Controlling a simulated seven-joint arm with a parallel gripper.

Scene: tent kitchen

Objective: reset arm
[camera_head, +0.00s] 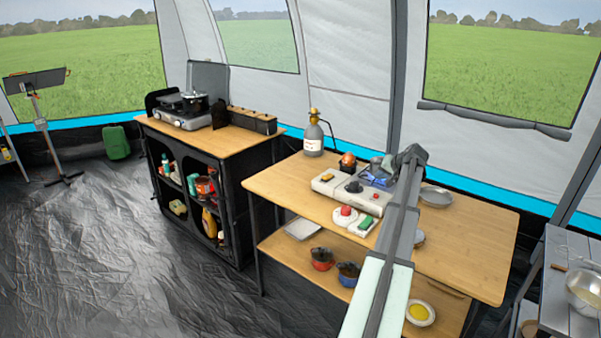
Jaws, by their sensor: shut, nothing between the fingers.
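My arm reaches up from the bottom of the view, across the near wooden table (464,232).
A shelf unit (205,133) with a camp stove stands left. A metal table (572,285) is at right.

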